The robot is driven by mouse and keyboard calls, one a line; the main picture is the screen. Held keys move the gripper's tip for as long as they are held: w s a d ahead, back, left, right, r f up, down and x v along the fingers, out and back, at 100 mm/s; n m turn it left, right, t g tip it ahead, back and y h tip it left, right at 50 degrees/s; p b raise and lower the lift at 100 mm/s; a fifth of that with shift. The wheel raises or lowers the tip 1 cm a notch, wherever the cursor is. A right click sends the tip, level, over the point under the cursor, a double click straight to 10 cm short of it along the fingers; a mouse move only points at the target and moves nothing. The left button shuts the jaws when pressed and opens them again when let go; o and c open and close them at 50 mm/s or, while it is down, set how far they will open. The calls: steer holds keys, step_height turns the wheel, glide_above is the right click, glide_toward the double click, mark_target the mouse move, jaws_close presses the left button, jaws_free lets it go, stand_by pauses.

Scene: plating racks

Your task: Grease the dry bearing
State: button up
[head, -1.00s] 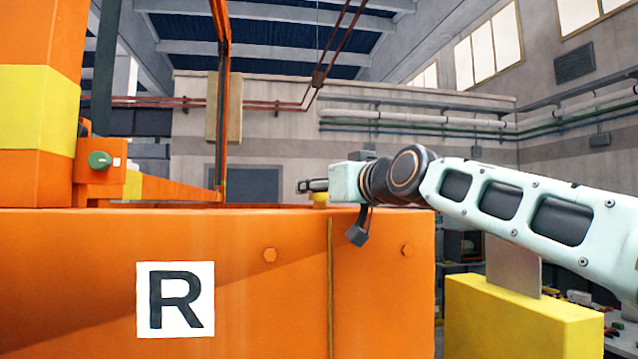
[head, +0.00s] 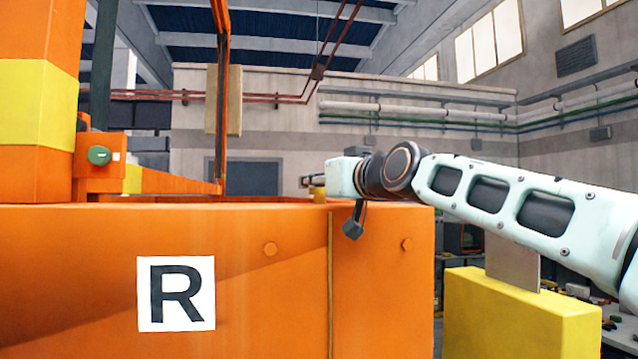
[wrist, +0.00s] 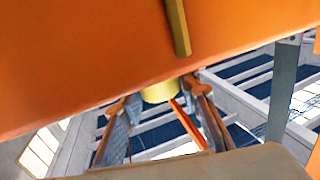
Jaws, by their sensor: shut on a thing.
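My gripper (head: 311,183) is just above the top edge of an orange machine body (head: 300,300) marked "R", with its fingers pointing left and away. In the wrist view my gripper (wrist: 153,97) has its two fingers on either side of a small yellow thing (wrist: 160,90), and it is shut on it. Only part of the yellow thing shows; in the head view it is mostly hidden behind my wrist and the fingers. I cannot tell whether it is a grease tool. No bearing can be made out in either view.
The orange body fills the lower left, with an orange and yellow post (head: 40,105) and a green knob (head: 99,155) above it. A yellow block (head: 520,310) with a grey plate (head: 512,263) stands at the right. In the wrist view an orange surface (wrist: 80,60) lies close to the fingers.

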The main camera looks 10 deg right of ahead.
steer(key=shift+d+f+m+t+h+b, duration=0.15)
steer(key=shift+m+h+b, duration=0.5)
steer(key=shift+b, duration=0.55)
steer(key=shift+a+f+m+t+h+b, duration=0.15)
steer(key=shift+m+h+b, duration=0.2)
steer(key=shift+h+b, duration=0.7)
steer(key=m+h+b, duration=0.2)
steer(key=h+b, duration=0.1)
steer(key=b, duration=0.3)
steer(key=shift+r+m+h, duration=0.1)
steer(key=shift+m+h, duration=0.2)
steer(key=shift+h, duration=0.1)
steer(key=shift+h+b, duration=0.3)
steer(key=shift+b, duration=0.3)
steer(key=shift+r+m+g+h+b, duration=0.15)
steer(key=shift+m+g+h+b, duration=0.4)
steer(key=shift+m+h, duration=0.8)
steer(key=shift+r+m+g+h, duration=0.1)
steer(key=shift+m+g+h, duration=0.5)
steer(key=shift+h, duration=0.65)
steer(key=shift+d+m+h, duration=0.1)
steer(key=shift+m+h, duration=0.25)
steer(key=shift+h, duration=0.05)
steer(key=o, duration=1.2)
steer(key=shift+s, duration=0.1)
